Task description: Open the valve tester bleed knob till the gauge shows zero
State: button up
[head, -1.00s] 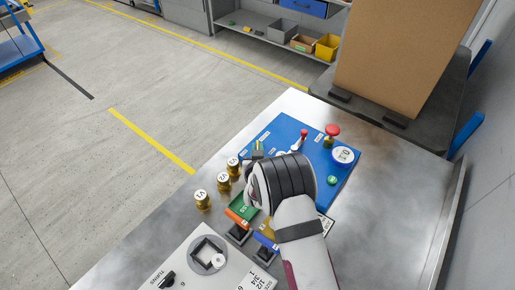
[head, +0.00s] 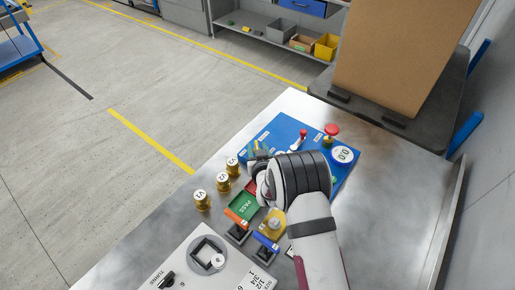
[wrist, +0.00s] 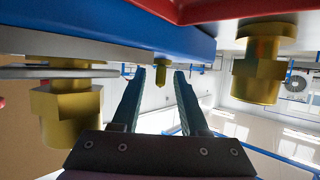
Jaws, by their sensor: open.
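The valve tester is a blue panel (head: 285,130) on the steel bench, with a red lever (head: 303,134), a red-topped knob (head: 332,129) and a round white gauge (head: 344,155). The gauge's small digits look like 0.0. My gripper (wrist: 160,78) is at the panel's left edge, its fingers apart. In the wrist view a small brass stub (wrist: 162,69) under the blue panel shows between the fingertips; contact cannot be told. Larger brass fittings are on either side, left (wrist: 70,112) and right (wrist: 258,72). I cannot tell which fitting is the bleed knob. My wrist hides part of the panel.
Brass valves V1 (head: 202,201), V2 (head: 223,182) and V3 (head: 233,165) stand left of my gripper. A green PASS tray (head: 243,205), a yellow one (head: 272,222) and a blue one (head: 265,241) are in front. A large cardboard box (head: 400,55) stands behind. The bench's right side is clear.

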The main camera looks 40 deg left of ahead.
jog(key=v, duration=1.2)
